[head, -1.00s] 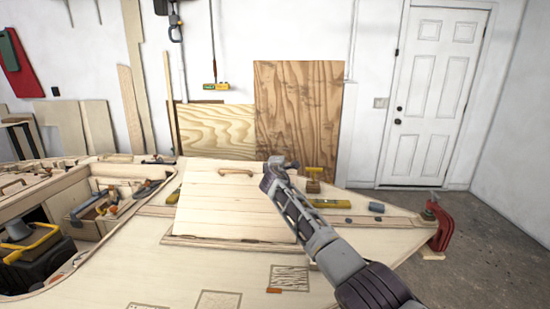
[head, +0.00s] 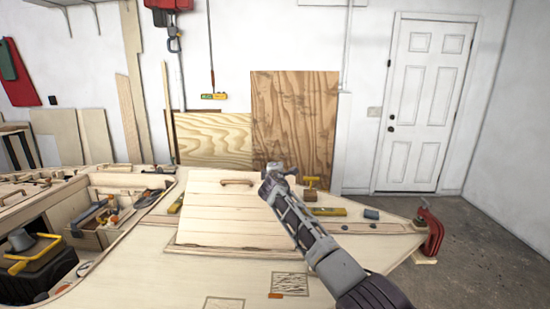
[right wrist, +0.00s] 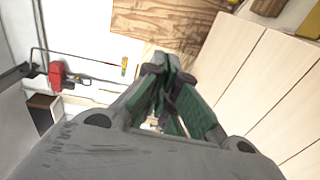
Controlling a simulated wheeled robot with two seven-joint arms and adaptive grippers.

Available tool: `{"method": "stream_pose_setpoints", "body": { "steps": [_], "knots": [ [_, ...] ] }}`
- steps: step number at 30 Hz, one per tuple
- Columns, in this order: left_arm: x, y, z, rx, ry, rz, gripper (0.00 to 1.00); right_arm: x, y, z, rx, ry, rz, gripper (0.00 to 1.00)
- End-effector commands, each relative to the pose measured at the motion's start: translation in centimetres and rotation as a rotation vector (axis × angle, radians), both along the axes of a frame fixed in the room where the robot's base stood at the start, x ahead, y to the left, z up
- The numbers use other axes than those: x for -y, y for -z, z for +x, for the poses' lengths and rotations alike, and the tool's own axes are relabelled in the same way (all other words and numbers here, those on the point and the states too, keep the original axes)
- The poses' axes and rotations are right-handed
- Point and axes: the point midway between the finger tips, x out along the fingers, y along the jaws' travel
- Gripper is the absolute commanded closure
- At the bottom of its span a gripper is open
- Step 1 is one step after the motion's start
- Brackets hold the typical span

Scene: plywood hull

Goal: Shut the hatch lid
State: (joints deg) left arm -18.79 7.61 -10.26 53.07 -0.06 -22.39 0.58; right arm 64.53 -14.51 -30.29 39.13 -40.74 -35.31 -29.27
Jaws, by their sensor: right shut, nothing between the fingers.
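The hatch lid (head: 225,215) is a pale planked panel with a wooden handle (head: 238,182) near its far edge. It lies over a frame on the plywood deck, and its near edge meets the frame. I cannot tell how far its far edge stands off the deck. Its planks also fill the right side of the right wrist view (right wrist: 245,95). My right gripper (head: 278,167) is shut and empty, by the lid's far right corner; its arm hides part of the lid's right edge. I cannot tell if it touches the lid. My left gripper is not in view.
A yellow level (head: 326,211), a grey cup-like piece (head: 371,213) and a wooden-handled tool (head: 311,187) lie right of the lid. A red clamp (head: 432,232) grips the deck's right corner. An open compartment with tools (head: 105,215) is at left. The near deck is mostly clear.

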Motion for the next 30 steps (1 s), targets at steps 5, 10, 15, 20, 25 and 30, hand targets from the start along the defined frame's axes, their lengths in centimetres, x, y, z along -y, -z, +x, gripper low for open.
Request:
{"method": "stream_pose_setpoints", "body": {
  "steps": [5,10,15,20,25,30],
  "knots": [
    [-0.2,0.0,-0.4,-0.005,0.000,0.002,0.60,0.1,-0.4,-0.6,-0.002,0.002,0.000,1.00],
    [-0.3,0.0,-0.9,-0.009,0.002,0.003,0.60,0.1,-1.0,-1.3,-0.003,0.001,0.001,1.00],
    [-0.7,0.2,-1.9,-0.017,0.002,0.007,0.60,0.1,-1.7,-2.0,-0.002,0.002,0.000,1.00],
    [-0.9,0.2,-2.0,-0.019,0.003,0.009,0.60,0.1,-2.4,-2.7,-0.002,0.002,0.000,1.00],
    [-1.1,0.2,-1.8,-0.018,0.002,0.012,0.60,0.1,-3.2,-3.6,-0.001,0.001,0.001,1.00],
    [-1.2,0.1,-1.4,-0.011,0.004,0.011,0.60,0.1,-4.1,-4.5,-0.002,0.001,0.000,1.00]
  ]
}}
